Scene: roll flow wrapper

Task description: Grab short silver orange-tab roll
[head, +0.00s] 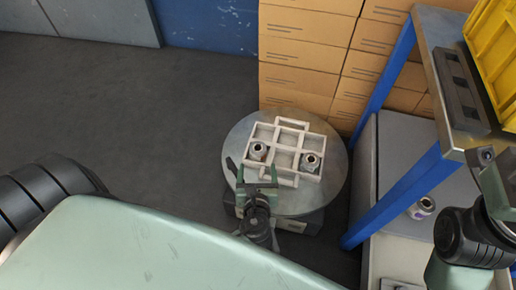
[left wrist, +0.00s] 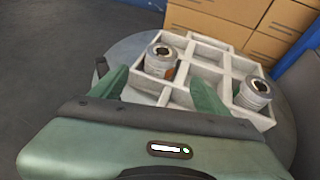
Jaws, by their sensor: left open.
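A short silver roll (head: 258,151) stands in the left part of the white grid tray (head: 287,137). In the left wrist view this roll (left wrist: 159,62) shows a small orange-brown patch low on its right side. A second silver roll (head: 310,161) stands in a right compartment of the tray; it also shows in the left wrist view (left wrist: 254,92). My left gripper (head: 258,176) is open at the tray's near edge, in front of the left roll. In the left wrist view its fingers lie left and right of that roll, which looks slightly beyond the tips. My right gripper (head: 490,160) is partly cut off at the right edge.
The tray lies on a round metal table (head: 333,185). Stacked cardboard boxes (head: 305,50) stand behind it. A blue-legged shelf (head: 390,195) with a yellow bin (head: 495,55) is at the right. Another roll (head: 422,208) sits on a grey surface below. The floor at left is clear.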

